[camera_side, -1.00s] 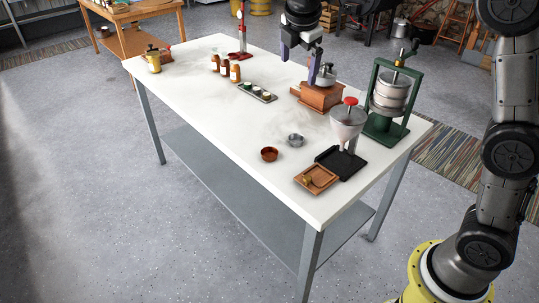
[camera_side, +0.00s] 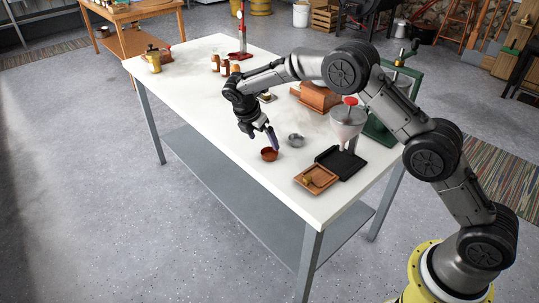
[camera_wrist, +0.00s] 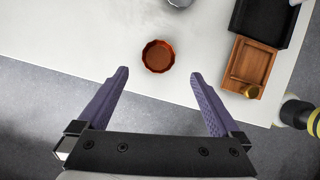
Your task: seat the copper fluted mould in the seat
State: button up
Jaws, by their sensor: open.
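The copper fluted mould (camera_side: 269,155) is a small round reddish cup standing upright near the front edge of the white table. In the wrist view the mould (camera_wrist: 158,57) lies just beyond and between my fingertips, with its open top facing the camera. My gripper (camera_side: 263,138) points down just above the mould, and its purple fingers (camera_wrist: 160,74) are spread and empty. A wooden tray (camera_side: 316,179) with a square recess and a small brass piece lies to the right; it also shows in the wrist view (camera_wrist: 262,68). I cannot tell for sure whether this recess is the seat.
A grey metal cup (camera_side: 295,140) stands close behind the mould. A funnel with a red knob (camera_side: 349,120) stands on a black base (camera_side: 341,163) beside the tray. A green press (camera_side: 378,130) is partly hidden by my arm. The table's front left is clear.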

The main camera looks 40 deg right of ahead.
aim_at(270, 152)
jog(key=shift+x, duration=3.85)
jog(key=shift+w+r, duration=0.1)
jog(key=shift+r, duration=0.05)
jog(key=c, duration=1.5)
